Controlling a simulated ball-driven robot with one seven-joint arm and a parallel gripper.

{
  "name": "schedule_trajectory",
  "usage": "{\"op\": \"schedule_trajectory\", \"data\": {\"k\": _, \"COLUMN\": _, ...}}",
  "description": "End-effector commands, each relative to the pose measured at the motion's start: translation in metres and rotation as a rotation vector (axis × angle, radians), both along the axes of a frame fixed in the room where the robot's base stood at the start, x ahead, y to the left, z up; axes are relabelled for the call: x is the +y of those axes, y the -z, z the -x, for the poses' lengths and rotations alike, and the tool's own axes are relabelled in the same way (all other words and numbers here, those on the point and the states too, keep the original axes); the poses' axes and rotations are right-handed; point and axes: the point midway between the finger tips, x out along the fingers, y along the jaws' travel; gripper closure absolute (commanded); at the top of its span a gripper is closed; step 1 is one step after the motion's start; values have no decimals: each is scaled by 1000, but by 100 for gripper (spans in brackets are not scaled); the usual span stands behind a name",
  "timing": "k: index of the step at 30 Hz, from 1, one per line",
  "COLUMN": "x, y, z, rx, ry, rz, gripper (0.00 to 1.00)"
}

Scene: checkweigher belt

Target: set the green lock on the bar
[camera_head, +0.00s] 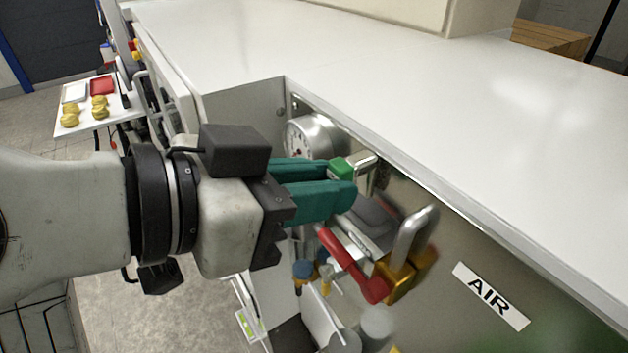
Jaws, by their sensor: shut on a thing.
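My gripper (352,178) has teal fingers and is shut on the green lock (342,169). The lock's silver shackle (365,160) points right, toward the panel. The lock is held in front of the panel, below the white top's edge. Which bar the task means I cannot tell for sure; a brass-coloured lock (394,280) with a large silver shackle (413,236) is at the end of a red handle (350,262), below and right of my gripper. The fingers hide part of the green lock, and whether its shackle touches anything is unclear.
A round gauge (308,138) is on the panel just behind the fingers. An "AIR" label (491,296) is at lower right. The white top (430,95) overhangs the panel. A side tray (75,122) with yellow items stands at far left. Pipes and fittings crowd the area below the gripper.

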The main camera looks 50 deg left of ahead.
Motion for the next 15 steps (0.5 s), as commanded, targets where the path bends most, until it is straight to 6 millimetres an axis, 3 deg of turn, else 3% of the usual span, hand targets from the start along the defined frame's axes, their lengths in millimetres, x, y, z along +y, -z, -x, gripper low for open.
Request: {"op": "schedule_trajectory", "data": {"k": 15, "x": 0, "y": 8, "z": 0, "rx": -1, "ry": 0, "rz": 0, "gripper": 100}}
